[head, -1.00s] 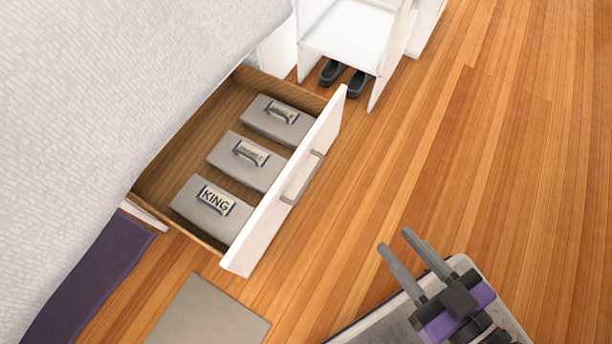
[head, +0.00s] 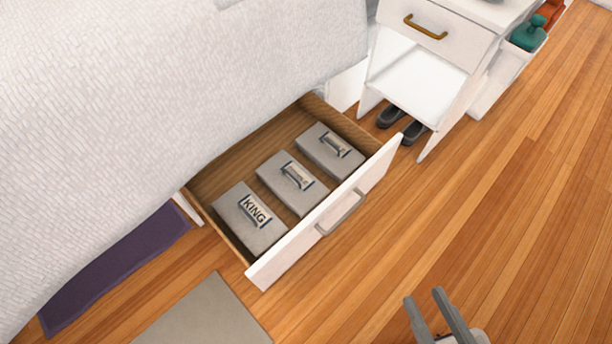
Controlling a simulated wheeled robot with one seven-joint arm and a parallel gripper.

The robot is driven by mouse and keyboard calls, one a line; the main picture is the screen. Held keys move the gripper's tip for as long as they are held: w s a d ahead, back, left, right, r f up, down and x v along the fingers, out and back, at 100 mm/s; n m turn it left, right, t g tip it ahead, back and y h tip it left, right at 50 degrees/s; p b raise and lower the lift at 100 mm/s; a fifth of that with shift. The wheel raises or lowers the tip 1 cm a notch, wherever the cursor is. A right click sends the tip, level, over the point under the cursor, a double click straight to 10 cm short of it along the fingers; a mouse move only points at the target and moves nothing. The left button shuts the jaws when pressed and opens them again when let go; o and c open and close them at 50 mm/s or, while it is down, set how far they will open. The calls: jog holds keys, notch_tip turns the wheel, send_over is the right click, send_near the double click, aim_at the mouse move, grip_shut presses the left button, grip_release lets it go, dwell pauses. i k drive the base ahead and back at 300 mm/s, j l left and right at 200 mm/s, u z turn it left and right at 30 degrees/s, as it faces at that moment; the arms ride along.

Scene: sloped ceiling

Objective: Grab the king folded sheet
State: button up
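The king folded sheet (head: 248,222) is a grey folded block with a "KING" label. It lies at the near left end of an open drawer (head: 278,263) under the bed. Two similar grey blocks lie beside it in the drawer, one in the middle (head: 292,184) and one at the far end (head: 329,150). Their labels are too small to read. My gripper (head: 432,300) is at the bottom edge of the view, above the floor and right of the drawer. Its two fingers are apart with nothing between them.
The white bed (head: 150,110) overhangs the drawer's back part. A white nightstand (head: 425,75) with dark shoes (head: 413,132) beneath stands past the drawer's far end. A grey mat (head: 205,318) and purple cloth (head: 115,265) lie nearby. The wood floor on the right is clear.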

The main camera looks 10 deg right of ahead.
aim_at(251, 222)
jog(key=l+u, duration=0.1)
jog(key=u, duration=0.3)
jog(key=i+l+u, duration=0.1)
jog(key=u, duration=0.25)
jog(key=i+l+u, duration=0.1)
jog(key=l+u, duration=0.25)
jog(key=l, duration=0.55)
jog(key=l+u, duration=0.35)
jog(key=l, duration=1)
jog(key=k+l, duration=0.1)
jog(key=l, duration=0.4)
